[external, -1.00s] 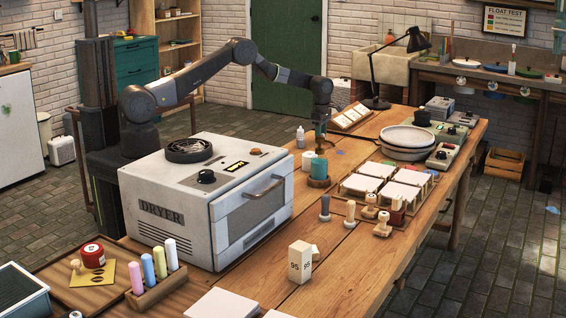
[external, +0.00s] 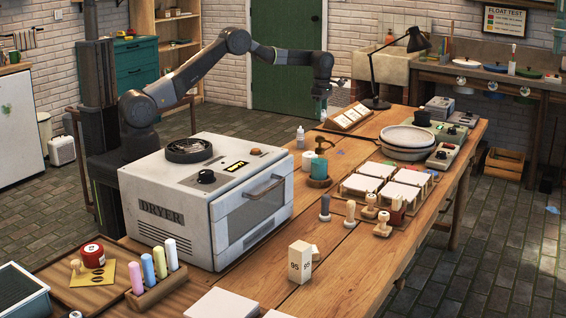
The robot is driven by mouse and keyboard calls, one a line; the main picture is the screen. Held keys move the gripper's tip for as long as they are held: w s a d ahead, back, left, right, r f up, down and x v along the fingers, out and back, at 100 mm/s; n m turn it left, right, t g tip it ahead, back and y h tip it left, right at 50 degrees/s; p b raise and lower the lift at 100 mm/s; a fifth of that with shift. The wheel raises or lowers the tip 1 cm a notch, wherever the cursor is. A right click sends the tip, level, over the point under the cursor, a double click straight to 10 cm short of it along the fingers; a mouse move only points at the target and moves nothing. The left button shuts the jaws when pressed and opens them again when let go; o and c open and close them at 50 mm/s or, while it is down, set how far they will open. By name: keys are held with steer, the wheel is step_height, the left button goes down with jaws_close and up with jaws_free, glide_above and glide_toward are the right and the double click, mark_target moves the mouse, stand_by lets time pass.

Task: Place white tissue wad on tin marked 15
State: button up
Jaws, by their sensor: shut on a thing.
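My gripper (external: 322,105) hangs pointing down above the far part of the wooden table, raised clear of a teal pot (external: 319,168) on a round wooden base. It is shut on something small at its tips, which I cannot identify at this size. I cannot make out the white tissue wad for certain. No tin with a readable 15 shows.
The white dryer (external: 180,225) stands left of the pot. A small white bottle (external: 300,137) and white cup (external: 308,160) stand near the pot. A black lamp (external: 375,70) stands behind.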

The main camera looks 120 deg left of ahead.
step_height(320, 180, up, 14)
steer(key=w+d+m+p, duration=0.1)
steer(key=w+d+m, duration=0.4)
steer(key=w+d, duration=2.05)
steer(key=w+d+m+p, duration=0.1)
steer(key=w+d+m, duration=0.15)
steer(key=d, duration=1.35)
steer(key=w+d+m, duration=0.2)
steer(key=w+d, duration=0.1)
steer(key=d, duration=1.4)
steer(key=s+d+m, duration=0.2)
steer(key=d, duration=1.6)
steer(key=m+p, duration=0.2)
steer(key=m, duration=0.5)
glide_above(91, 248)
step_height(91, 248, down, 4)
step_height(91, 248, down, 11)
steer(key=shift+w+f+p, duration=0.1)
steer(key=shift+f+p, duration=0.05)
steer(key=shift+p, duration=0.75)
steer(key=o, duration=0.9)
